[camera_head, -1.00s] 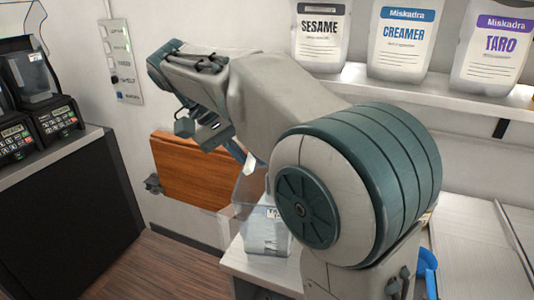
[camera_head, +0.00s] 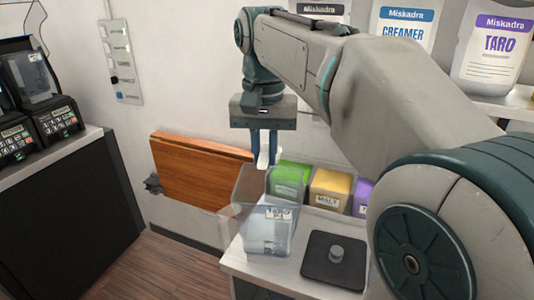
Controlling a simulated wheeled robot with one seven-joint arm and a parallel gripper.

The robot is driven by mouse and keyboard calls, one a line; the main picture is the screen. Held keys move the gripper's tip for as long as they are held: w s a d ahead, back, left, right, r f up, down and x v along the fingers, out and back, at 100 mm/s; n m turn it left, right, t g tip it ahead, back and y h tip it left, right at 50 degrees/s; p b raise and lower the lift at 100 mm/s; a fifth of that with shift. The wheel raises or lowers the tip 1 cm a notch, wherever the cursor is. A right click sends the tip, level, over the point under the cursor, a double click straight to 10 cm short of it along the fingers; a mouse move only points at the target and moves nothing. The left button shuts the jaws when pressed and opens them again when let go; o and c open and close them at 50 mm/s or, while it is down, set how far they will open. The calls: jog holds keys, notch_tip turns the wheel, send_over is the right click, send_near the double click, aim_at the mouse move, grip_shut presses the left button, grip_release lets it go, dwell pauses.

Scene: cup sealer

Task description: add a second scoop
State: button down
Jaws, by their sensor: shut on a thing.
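My gripper (camera_head: 264,160), with blue fingers pointing down, is shut on a small white piece (camera_head: 262,157), which looks like a scoop. It is above the back of a clear, open container (camera_head: 268,232) with a white label, at the counter's left end. I cannot tell whether the scoop holds powder.
Behind stand bins with green (camera_head: 287,178), yellow (camera_head: 330,188) and purple (camera_head: 361,196) contents. A brown folded board (camera_head: 200,170) is on the wall at left. Card terminals (camera_head: 52,122) stand on the far-left counter. Bags, including a creamer bag (camera_head: 405,28), stand on the shelf above.

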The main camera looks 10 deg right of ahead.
aim_at(262, 163)
dwell(0.4)
jog(key=s+r, duration=0.1)
jog(key=s+a, duration=0.1)
jog(key=s+r+p, duration=0.1)
jog(key=s, duration=0.1)
jog(key=shift+a+r, duration=0.2)
jog(key=shift+r, duration=0.15)
jog(key=shift+s+a+r, duration=0.15)
jog(key=shift+s, duration=0.2)
